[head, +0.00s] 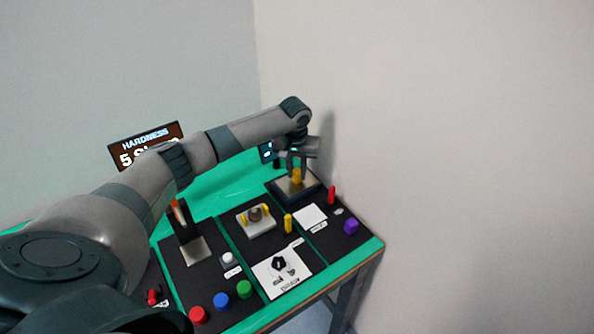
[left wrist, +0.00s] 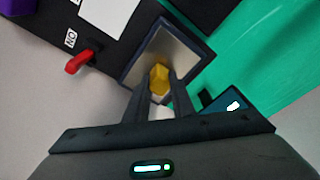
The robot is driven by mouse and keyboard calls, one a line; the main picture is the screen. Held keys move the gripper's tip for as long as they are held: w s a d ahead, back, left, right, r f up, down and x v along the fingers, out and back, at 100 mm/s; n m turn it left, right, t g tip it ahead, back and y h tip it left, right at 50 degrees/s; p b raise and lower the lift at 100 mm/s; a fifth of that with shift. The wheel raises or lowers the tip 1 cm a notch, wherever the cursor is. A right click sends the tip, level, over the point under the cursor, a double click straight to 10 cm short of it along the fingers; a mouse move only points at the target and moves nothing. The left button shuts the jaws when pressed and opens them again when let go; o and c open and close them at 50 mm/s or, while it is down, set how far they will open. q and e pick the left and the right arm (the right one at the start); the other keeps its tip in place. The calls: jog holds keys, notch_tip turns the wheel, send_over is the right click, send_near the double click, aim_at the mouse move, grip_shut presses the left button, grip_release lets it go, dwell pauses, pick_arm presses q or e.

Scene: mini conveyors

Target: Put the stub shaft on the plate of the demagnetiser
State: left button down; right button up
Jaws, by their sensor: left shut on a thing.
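My left gripper (head: 298,170) is shut on a yellow piece (head: 296,178), which I take to be the stub shaft. It is over the metal plate (head: 284,190) of a dark-framed unit, likely the demagnetiser, at the far right of the table. In the left wrist view the yellow piece (left wrist: 160,76) sits between the fingertips (left wrist: 160,84), in front of the shiny plate (left wrist: 157,50). I cannot tell whether it touches the plate. The fingers partly hide the piece. My right gripper is not in view.
A red lever (head: 332,195) and a purple knob (head: 351,226) stand to the right of the unit. A yellow post (head: 288,223), a grey fixture (head: 257,231) and a dial panel (head: 282,273) lie nearer. Coloured buttons (head: 221,302) line the front. A wall is close behind.

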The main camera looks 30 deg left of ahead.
pick_arm(q)
jog(key=shift+f, duration=0.15)
jog(key=c, duration=1.5)
grip_release()
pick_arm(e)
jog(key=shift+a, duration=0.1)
pick_arm(q)
jog(key=shift+r, duration=0.2)
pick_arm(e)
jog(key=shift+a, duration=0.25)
pick_arm(q)
jog(key=shift+s+d+r+b, duration=0.1)
jog(key=shift+s+r+b, duration=0.25)
jog(key=shift+r, duration=1.6)
jog(key=shift+s+d+r+b, duration=0.2)
jog(key=shift+r+b, duration=0.4)
jog(key=shift+r, duration=1.4)
jog(key=shift+s+d+r+b, duration=0.1)
jog(key=shift+s+r+b, duration=0.25)
jog(key=shift+r, duration=1.6)
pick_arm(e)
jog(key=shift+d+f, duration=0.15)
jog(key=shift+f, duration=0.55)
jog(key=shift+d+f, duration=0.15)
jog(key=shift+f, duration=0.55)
pick_arm(q)
jog(key=shift+w, duration=0.1)
